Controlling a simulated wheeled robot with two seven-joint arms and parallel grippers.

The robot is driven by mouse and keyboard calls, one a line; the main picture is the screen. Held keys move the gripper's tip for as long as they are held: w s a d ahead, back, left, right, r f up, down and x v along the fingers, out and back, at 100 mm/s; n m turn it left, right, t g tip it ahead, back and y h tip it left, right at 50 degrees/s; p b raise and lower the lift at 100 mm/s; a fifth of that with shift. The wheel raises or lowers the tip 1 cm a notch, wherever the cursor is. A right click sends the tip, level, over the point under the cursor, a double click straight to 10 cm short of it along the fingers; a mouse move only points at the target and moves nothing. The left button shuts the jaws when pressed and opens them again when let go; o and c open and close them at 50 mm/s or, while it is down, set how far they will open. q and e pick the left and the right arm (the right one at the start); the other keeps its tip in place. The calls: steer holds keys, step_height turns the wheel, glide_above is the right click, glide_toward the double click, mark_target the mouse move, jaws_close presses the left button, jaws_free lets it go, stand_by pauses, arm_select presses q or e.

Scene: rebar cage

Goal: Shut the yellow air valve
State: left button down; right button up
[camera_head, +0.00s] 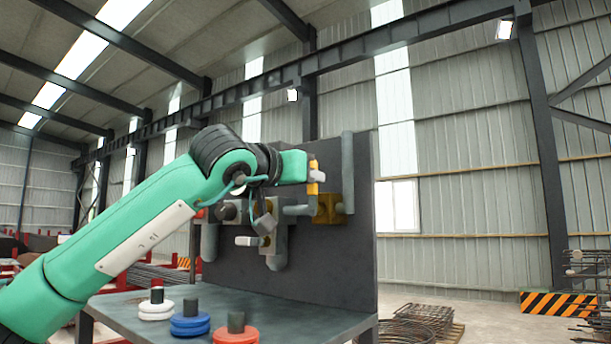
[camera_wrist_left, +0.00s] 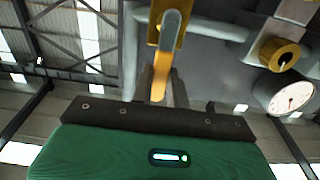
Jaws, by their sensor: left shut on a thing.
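The yellow air valve has a brass-yellow body (camera_head: 329,209) on the dark upright panel, right of my left arm's end. Its yellow handle (camera_head: 313,188) stands roughly upright above the left part of the body. My left gripper (camera_head: 314,176) is shut on the handle. In the left wrist view the yellow handle (camera_wrist_left: 159,75) runs between the two fingers (camera_wrist_left: 163,88), with a grey rounded part above. The wrist and forearm hide part of the panel in the head view. My right gripper is not in view.
A grey pipe (camera_head: 347,165) rises beside the valve. The table (camera_head: 277,302) below carries white, blue (camera_head: 190,324) and red (camera_head: 236,337) ring stacks. The wrist view shows a round gauge (camera_wrist_left: 291,98) and yellow knob (camera_wrist_left: 281,55).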

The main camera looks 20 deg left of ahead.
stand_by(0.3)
arm_select(q)
steer(key=shift+r, duration=0.1)
steer(key=c, duration=1.4)
jaws_free()
steer(key=shift+o, duration=0.2)
steer(key=b+v, duration=0.6)
steer(key=v, duration=0.7)
steer(key=shift+s, duration=0.4)
steer(key=shift+a, duration=0.1)
